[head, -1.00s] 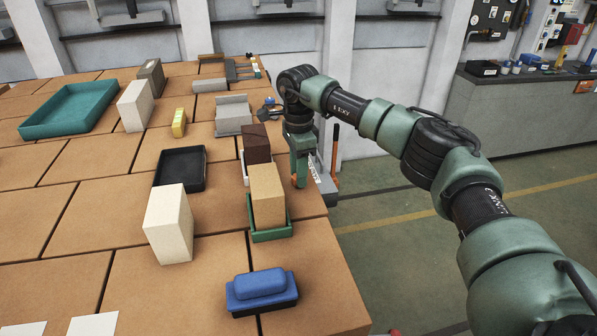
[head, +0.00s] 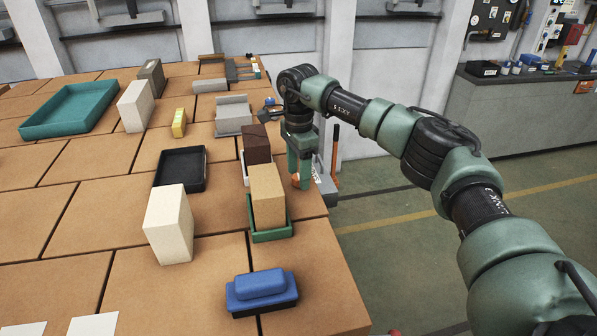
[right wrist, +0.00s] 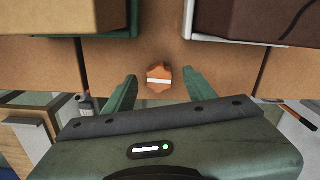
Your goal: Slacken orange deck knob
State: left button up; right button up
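The orange deck knob (right wrist: 153,87) shows in the right wrist view with a white stripe across its top. It sits on the brown deck (right wrist: 220,86) near its edge. My right gripper (right wrist: 160,77) is open, with one green finger on each side of the knob and a visible gap on both sides. In the head view my right gripper (head: 299,176) points down at the deck's right edge, and it mostly hides the knob there. My left gripper is in neither current view.
A tan block (head: 267,192) in a green tray (head: 272,235) and a dark brown block (head: 256,141) stand close to the left of the right gripper. A blue-topped item (head: 262,284) lies nearer. Beyond the deck's right edge is open floor.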

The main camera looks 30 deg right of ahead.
aim_at(298, 176)
notch_tip(298, 176, up, 7)
jog(key=shift+f+b, duration=0.2)
jog(key=shift+b, duration=0.85)
jog(key=shift+r, duration=0.6)
jog(key=shift+f, duration=0.1)
